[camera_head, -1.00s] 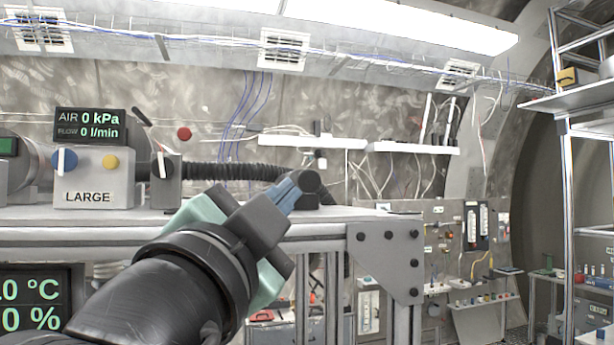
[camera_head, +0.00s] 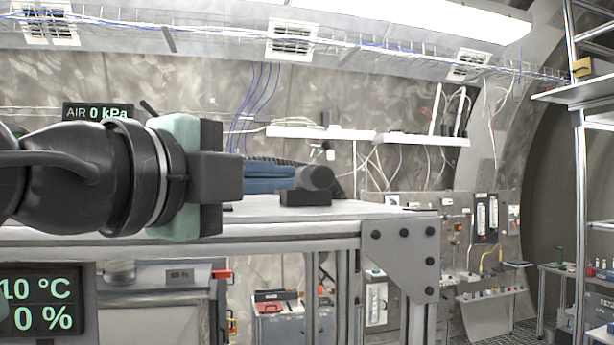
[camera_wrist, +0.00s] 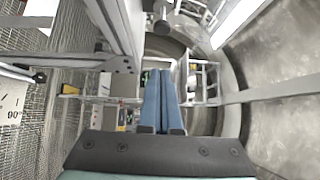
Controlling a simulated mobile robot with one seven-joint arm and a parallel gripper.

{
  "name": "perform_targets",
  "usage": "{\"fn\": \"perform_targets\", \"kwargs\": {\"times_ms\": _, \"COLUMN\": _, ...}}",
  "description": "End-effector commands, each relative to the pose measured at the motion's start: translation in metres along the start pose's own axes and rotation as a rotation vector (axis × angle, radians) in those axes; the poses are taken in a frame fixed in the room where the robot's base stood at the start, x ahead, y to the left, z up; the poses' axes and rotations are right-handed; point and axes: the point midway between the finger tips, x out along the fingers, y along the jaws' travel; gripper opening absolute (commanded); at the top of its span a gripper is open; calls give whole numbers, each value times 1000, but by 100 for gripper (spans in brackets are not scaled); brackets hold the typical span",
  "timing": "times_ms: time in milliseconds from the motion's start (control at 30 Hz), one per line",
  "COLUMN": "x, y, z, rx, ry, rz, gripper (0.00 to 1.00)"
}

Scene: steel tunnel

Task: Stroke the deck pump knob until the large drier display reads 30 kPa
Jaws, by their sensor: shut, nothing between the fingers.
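The drier display (camera_head: 97,112) at the upper left reads AIR 0 kPa. Its lower line and the drier's LARGE label are hidden behind my arm. A dark round pump knob (camera_head: 314,178) sits over a dark block on the grey deck (camera_head: 345,207). My gripper (camera_head: 293,178) lies level above the deck, its blue fingers pointing right, with the tips just left of the knob. I cannot tell whether they touch it. The fingers are shut together and empty, and they also show in the wrist view (camera_wrist: 160,78).
A deck frame with a bolted corner plate (camera_head: 402,261) stands below and right of the knob. A lower display (camera_head: 42,303) shows 10 °C and 0 %. A black corrugated hose runs behind the fingers. A shelf rack (camera_head: 590,90) stands at the far right.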

Motion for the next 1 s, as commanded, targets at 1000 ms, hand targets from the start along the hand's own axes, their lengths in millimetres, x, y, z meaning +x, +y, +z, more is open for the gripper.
{"fn": "perform_targets", "kwargs": {"times_ms": 1000, "x": 126, "y": 0, "z": 28, "rx": 0, "ry": 0, "rz": -1, "gripper": 0}}
